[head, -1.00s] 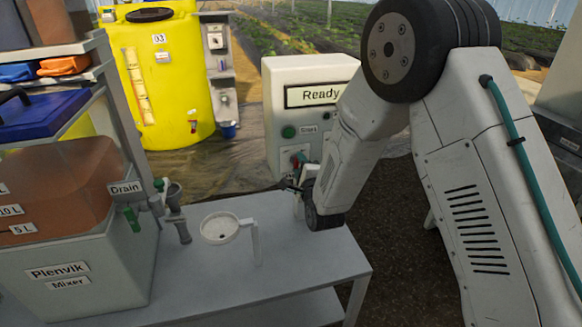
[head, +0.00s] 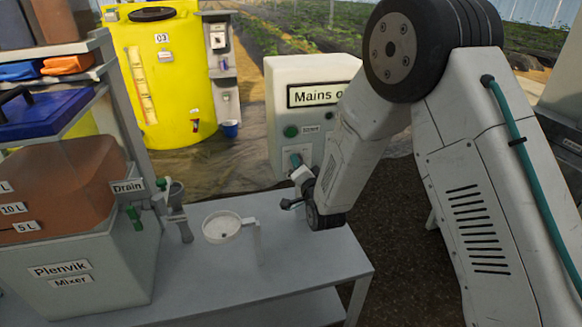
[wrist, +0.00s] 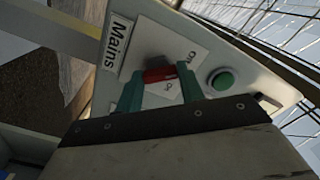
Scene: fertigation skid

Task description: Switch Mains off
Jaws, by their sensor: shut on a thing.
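The red Mains switch handle (wrist: 158,75) sits on a plate marked with "ON" and another partly hidden word, beside a "Mains" label (wrist: 115,42). My gripper (wrist: 160,88) is shut on the handle, a teal finger on either side. In the head view my gripper (head: 295,162) is at the lower front of the pale control box (head: 284,88) and hides the switch. The box's display (head: 316,95) reads "Mains o", the rest covered by my arm.
A green button (head: 290,131) is on the box above the switch; it also shows in the wrist view (wrist: 221,81). The mixer tank (head: 70,215) stands left.

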